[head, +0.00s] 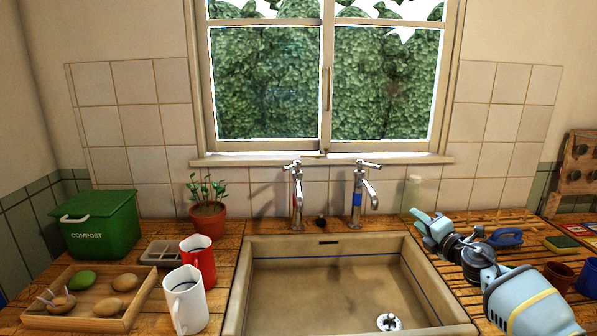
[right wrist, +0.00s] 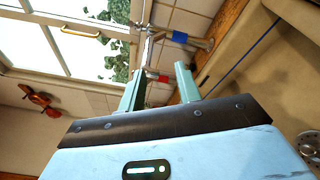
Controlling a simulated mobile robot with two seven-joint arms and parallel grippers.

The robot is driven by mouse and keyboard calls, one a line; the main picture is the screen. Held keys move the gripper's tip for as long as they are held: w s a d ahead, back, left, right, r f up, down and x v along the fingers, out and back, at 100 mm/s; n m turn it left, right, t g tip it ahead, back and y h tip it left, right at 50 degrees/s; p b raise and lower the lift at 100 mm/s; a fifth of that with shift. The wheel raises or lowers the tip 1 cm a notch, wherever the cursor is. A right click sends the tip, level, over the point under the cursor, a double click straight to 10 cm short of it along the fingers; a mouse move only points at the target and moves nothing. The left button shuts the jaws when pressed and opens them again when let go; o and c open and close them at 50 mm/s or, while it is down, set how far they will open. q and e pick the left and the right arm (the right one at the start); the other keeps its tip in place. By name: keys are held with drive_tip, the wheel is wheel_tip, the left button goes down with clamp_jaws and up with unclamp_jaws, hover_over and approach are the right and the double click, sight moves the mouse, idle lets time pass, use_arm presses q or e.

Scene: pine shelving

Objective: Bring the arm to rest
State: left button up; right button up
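My right arm comes in from the lower right in the head view. Its pale blue right gripper (head: 428,224) is above the wooden drainboard, just past the right rim of the sink (head: 330,240). In the right wrist view the two green fingers (right wrist: 158,88) stand apart with nothing between them. The gripper is open and empty. My left gripper is in neither view.
Two taps (head: 298,195) stand behind the sink. A clear glass jar (head: 412,192) stands close behind the right gripper. A blue-handled object (head: 507,237) and a brown pot (head: 559,275) are right of the arm. Mugs (head: 186,300) and a wooden tray (head: 125,318) are left.

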drive_tip(key=s+d+f+m+g+h, duration=0.1)
drive_tip(key=s+d+f+m+h, duration=0.2)
drive_tip(key=s+d+m, duration=0.55)
drive_tip(key=s+d+f+m+h, duration=0.35)
drive_tip(key=s+d+m, duration=0.2)
drive_tip(key=d, duration=0.55)
drive_tip(key=s+d+f+m+g+h, duration=0.1)
drive_tip(key=s+d+f+m+h, duration=0.1)
drive_tip(key=s+d+m+h, duration=0.5)
drive_tip(key=s+a+f+g+y, duration=0.1)
drive_tip(key=s+a+f+y, duration=0.2)
drive_tip(key=s+a+f, duration=0.35)
drive_tip(key=s+a+f+g+y, duration=0.1)
drive_tip(key=s+a+f+y, duration=0.25)
drive_tip(key=a+f, duration=0.55)
drive_tip(key=s+a+f+m+g+y, duration=0.1)
drive_tip(key=s+a+f, duration=0.5)
drive_tip(key=s+a, duration=0.5)
drive_tip(key=s+a+f+m+g+y, duration=0.2)
drive_tip(key=s+a+f, duration=0.4)
drive_tip(key=s+a, duration=0.5)
drive_tip(key=shift+s+a+m+y, duration=0.2)
drive_tip(key=shift+a+m+y, duration=0.1)
drive_tip(key=shift+a, duration=0.05)
